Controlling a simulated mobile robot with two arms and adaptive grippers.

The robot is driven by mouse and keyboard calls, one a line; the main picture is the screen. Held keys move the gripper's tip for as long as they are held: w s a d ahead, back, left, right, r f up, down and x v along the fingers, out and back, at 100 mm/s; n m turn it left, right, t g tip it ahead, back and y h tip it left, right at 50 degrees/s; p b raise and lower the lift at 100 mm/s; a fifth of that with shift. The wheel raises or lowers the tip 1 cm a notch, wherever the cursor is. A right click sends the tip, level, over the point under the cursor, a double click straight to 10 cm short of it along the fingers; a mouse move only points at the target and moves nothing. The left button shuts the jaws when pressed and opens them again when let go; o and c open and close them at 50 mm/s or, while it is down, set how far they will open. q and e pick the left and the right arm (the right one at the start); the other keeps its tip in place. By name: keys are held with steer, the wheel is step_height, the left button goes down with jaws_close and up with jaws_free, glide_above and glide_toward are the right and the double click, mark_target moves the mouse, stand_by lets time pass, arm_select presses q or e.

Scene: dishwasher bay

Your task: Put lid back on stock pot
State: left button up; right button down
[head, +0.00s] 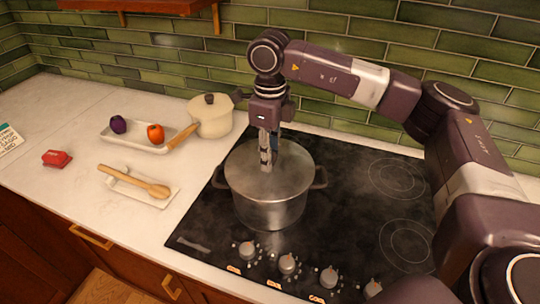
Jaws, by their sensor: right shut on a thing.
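The stock pot (270,212) is a wide steel pot with two side handles, upright on the black cooktop. A flat grey round lid (292,172) shows at the pot's top, about level with the rim. I cannot tell whether it is fully seated. My right gripper (267,162) points straight down over the middle of the pot. It is shut at the lid's centre, and the knob is hidden between its fingers. My left gripper is not in view.
A white tray (139,141) with a purple and an orange vegetable, a spoon rest (148,197) with a wooden spoon, and a red object (56,158) lie further left. The cooktop's right side (365,205) is clear.

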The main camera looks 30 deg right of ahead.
stand_by(0.4)
steer(key=c, duration=1)
jaws_free()
steer(key=shift+c, duration=0.2)
steer(key=shift+r+p, duration=2)
steer(key=shift+r, duration=1.5)
steer(key=shift+c, duration=0.3)
jaws_close()
